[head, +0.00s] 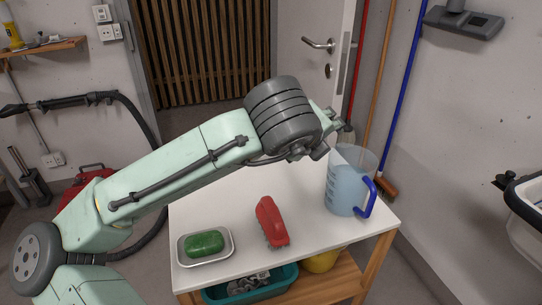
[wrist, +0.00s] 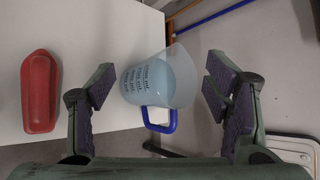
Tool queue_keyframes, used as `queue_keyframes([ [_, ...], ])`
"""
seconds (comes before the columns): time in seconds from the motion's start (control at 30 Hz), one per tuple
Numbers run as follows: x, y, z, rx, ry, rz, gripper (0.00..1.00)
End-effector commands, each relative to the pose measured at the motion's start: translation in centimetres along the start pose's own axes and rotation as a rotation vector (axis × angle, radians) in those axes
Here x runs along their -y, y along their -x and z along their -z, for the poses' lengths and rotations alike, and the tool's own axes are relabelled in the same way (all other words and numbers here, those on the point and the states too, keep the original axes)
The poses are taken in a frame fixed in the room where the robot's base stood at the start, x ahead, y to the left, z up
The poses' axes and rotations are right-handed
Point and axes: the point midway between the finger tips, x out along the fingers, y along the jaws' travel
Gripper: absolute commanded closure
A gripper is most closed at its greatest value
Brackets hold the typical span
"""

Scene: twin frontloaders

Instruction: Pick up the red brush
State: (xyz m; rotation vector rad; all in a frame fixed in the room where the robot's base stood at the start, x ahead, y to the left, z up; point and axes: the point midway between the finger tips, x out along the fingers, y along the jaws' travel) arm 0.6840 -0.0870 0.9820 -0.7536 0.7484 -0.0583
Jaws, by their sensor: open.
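The red brush (head: 270,221) lies on the white tabletop near its middle, bristles facing down toward the front right. In the wrist view the red brush (wrist: 39,92) is at the far left, outside the left finger. My gripper (wrist: 162,98) is open and empty, its two dark fingers spread wide. In the wrist view a measuring jug shows between and beyond the fingers. In the head view my arm reaches over the back of the table, and my gripper is mostly hidden behind the wrist, near the jug.
A clear jug (head: 349,180) with a blue handle stands at the table's right side. A metal tray (head: 181,250) holding a green soap bar (head: 204,244) is at the front left. The white tabletop (head: 232,205) is clear around the brush. A teal bin (head: 222,292) sits below.

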Motion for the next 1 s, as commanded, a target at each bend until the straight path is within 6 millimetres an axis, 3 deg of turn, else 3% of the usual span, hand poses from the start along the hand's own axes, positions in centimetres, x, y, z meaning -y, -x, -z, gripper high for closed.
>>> queue_keyframes([
  [0.03,-3.4,-0.7,1.0,-0.051,-0.094,-0.176,0.29],
  [0.1,-7.8,-1.0,2.2,-0.130,-0.195,-0.367,0.29],
  [0.2,-11.9,-0.4,3.2,-0.217,-0.284,-0.540,0.29],
  [0.3,-14.0,-0.4,3.7,-0.262,-0.320,-0.615,0.29],
  [0.53,-16.5,-3.2,4.4,-0.272,-0.327,-0.625,0.29],
  [0.77,-17.4,-4.7,4.7,-0.271,-0.326,-0.621,0.29],
  [1.0,-19.2,-7.6,5.4,-0.269,-0.324,-0.621,0.29],
])
